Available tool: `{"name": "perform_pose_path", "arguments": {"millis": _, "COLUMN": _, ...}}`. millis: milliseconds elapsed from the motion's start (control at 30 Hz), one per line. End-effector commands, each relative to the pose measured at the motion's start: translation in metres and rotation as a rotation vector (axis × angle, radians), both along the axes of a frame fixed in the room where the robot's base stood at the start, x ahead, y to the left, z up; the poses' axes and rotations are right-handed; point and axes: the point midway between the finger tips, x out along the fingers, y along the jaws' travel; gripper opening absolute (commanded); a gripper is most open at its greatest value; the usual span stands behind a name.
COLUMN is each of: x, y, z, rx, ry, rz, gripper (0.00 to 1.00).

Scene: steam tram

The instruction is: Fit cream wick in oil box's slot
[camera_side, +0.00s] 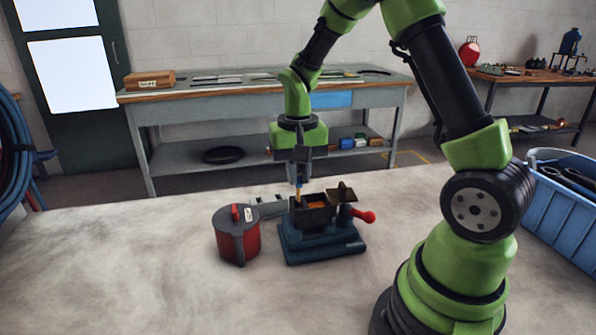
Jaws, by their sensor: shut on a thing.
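The oil box (313,218) is a dark, open-topped box on a blue base in the middle of the table. Its lid stands raised at the right, and orange shows inside. My gripper (298,182) points straight down over the box's left end. It is shut on the cream wick (298,193), a small tan piece that shows just below the fingertips. The wick's lower end is at the box's rim; I cannot tell whether it is in the slot. The slot itself is too small to make out.
A red can with a grey lid (236,243) stands close left of the box. A red-knobbed handle (364,216) sticks out right. A blue crate (560,205) is at the far right. The table's front and left (130,270) are clear.

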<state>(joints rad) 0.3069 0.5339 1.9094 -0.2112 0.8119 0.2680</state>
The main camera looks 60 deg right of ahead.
Motion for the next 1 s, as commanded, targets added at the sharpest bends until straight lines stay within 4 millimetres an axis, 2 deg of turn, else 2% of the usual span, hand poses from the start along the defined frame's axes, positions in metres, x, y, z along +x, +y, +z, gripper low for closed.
{"name": "perform_pose_path", "arguments": {"millis": 1000, "x": 0.0, "y": 0.0, "z": -0.019, "rx": 0.0, "ry": 0.0, "rz": 0.0, "gripper": 0.0}}
